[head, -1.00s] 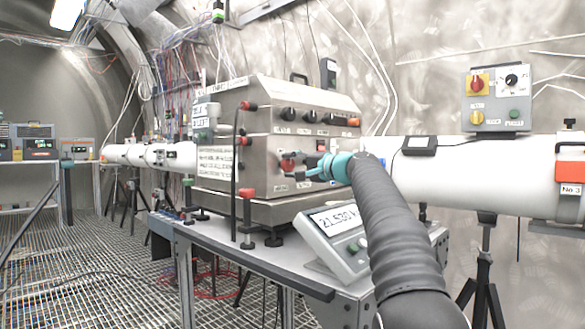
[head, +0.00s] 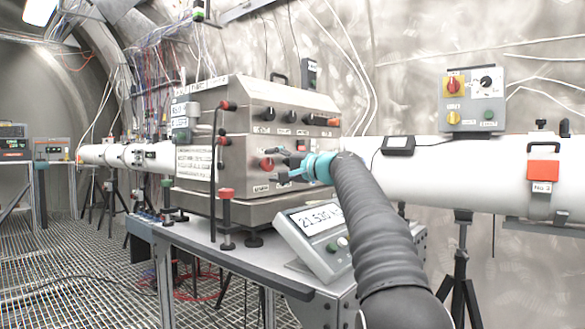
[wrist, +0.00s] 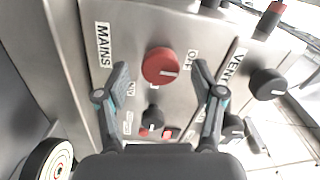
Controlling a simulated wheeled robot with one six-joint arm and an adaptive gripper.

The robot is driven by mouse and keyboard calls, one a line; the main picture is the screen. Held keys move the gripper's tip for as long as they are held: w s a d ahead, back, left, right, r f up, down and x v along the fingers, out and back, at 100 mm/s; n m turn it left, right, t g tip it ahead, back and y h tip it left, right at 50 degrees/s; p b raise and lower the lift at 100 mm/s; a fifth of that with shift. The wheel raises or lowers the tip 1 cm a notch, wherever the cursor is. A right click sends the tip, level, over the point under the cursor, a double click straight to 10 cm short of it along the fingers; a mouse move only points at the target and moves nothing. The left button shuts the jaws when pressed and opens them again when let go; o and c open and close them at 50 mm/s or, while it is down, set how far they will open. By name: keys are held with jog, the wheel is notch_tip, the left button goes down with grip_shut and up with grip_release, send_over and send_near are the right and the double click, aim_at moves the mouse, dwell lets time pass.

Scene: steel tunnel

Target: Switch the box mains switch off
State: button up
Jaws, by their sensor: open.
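The steel box (head: 245,150) stands on the table with its front panel facing my arm. Its red round mains switch (wrist: 158,62) sits beside a MAINS label, with OFF printed on its right and ON apparently at its lower left in the wrist view. The knob also shows in the head view (head: 266,163). My gripper (wrist: 160,76) is open, with one finger on each side of the knob in the picture. Whether the fingers touch it I cannot tell. In the head view my gripper (head: 287,168) is just in front of the panel.
A black knob (wrist: 268,84) by a VENT label is to the right of the switch. A small black knob (wrist: 153,118) lies below it. A meter with a numeric display (head: 315,230) stands under my arm. A grey switch box (head: 473,100) is above the white pipe (head: 440,170).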

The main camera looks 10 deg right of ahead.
jog(key=v, duration=1.1)
